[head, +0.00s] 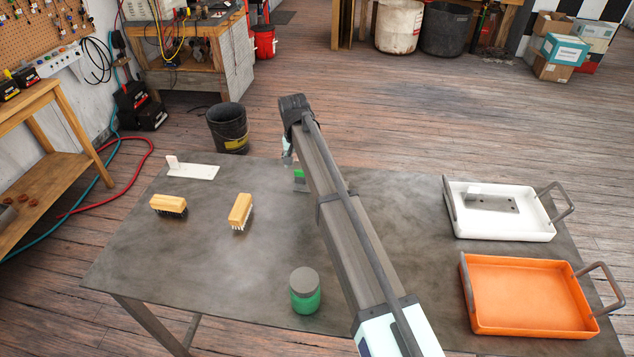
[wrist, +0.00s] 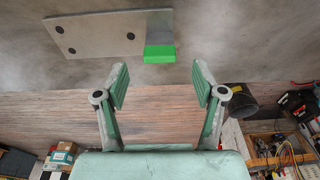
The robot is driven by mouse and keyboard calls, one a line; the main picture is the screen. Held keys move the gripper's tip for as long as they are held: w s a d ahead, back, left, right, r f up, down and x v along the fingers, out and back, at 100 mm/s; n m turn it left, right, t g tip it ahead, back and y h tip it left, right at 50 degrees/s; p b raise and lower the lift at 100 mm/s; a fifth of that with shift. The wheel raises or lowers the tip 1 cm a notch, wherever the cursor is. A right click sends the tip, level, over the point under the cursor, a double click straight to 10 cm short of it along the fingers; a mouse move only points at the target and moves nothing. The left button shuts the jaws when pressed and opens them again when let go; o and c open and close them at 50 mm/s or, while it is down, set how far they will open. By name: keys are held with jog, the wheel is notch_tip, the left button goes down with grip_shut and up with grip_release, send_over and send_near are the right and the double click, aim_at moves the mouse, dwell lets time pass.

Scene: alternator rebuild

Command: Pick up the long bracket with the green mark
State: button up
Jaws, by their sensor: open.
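The bracket with the green mark (wrist: 95,36) is a grey metal plate with several holes, lying on the table; its green-marked end (wrist: 160,54) faces my gripper in the wrist view. In the head view only a bit of green (head: 299,174) shows beside my arm, which hides the rest. My gripper (wrist: 160,73) is open and empty. Its fingertips sit to either side of the green end's line and appear short of it. In the head view my gripper is mostly hidden behind my arm. A pale bracket (head: 200,172) without visible green lies at the far left of the table.
Two wooden brushes (head: 169,205) (head: 240,211) and a green jar with a grey lid (head: 305,292) stand on the table (head: 200,260). At right are a white tray (head: 497,234) holding a grey bracket (head: 492,202) and an empty orange tray (head: 527,328). A black bucket (head: 227,128) stands behind the table.

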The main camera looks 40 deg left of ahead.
aim_at(300, 175)
jog(key=shift+w+a+f+p, duration=0.15)
jog(key=shift+f+p, duration=0.5)
jog(key=shift+f, duration=0.7)
jog(key=shift+w+d+f+p, duration=0.1)
jog(key=shift+f+p, duration=0.55)
jog(key=shift+f, duration=0.7)
grip_shut()
